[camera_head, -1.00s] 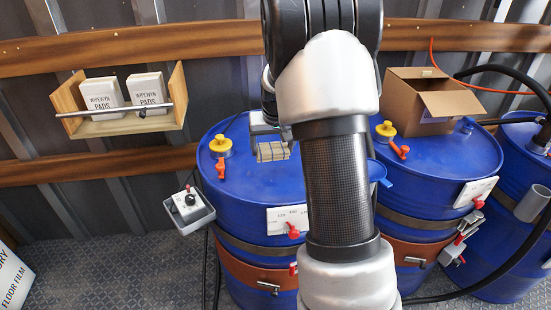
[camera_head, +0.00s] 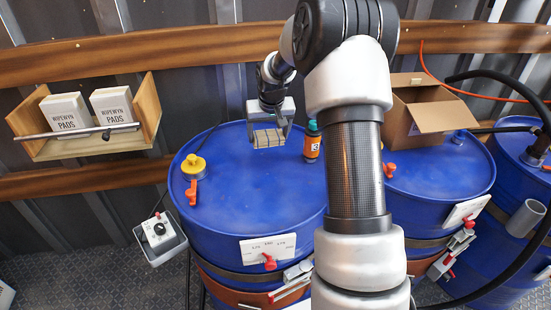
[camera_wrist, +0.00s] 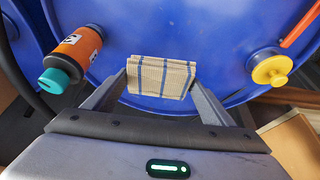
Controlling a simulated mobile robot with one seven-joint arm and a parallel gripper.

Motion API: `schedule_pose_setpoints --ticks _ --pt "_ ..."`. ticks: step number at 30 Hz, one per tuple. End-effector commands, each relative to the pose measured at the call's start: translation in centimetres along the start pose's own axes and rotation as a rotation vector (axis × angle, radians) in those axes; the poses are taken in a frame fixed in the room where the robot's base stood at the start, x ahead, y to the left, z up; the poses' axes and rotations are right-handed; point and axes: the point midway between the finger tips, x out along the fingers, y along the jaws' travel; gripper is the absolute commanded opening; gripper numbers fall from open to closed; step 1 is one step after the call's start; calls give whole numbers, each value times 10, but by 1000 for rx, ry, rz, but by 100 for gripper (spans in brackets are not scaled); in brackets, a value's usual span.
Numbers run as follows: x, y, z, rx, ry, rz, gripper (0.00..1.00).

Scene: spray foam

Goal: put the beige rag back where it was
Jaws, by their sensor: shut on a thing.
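The beige rag (camera_head: 268,138), folded and striped with blue, is over the back of the left blue drum's lid (camera_head: 250,190). My gripper (camera_head: 270,124) is shut on it. In the wrist view the rag (camera_wrist: 161,77) spans the space between my two fingertips (camera_wrist: 160,80), with the blue lid behind it. I cannot tell whether the rag touches the lid. An orange bottle with a teal cap (camera_head: 312,142) stands just right of the rag; the bottle (camera_wrist: 72,57) is left of my fingers in the wrist view.
A yellow cap (camera_head: 194,167) and red valve sit at the lid's left edge. A wooden wall shelf (camera_head: 90,145) holds two boxes of pads (camera_head: 65,113). An open cardboard box (camera_head: 425,112) stands on the right drum (camera_head: 445,170). The lid's front is clear.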

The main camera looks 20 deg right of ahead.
Motion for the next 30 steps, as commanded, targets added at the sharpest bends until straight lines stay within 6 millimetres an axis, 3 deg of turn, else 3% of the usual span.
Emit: schedule_pose_setpoints --ticks 7,21,30 --pt "41 -1 17 -1 -4 -1 60" --pt "88 0 37 -2 -2 0 60" --pt "92 0 38 -1 1 0 60"
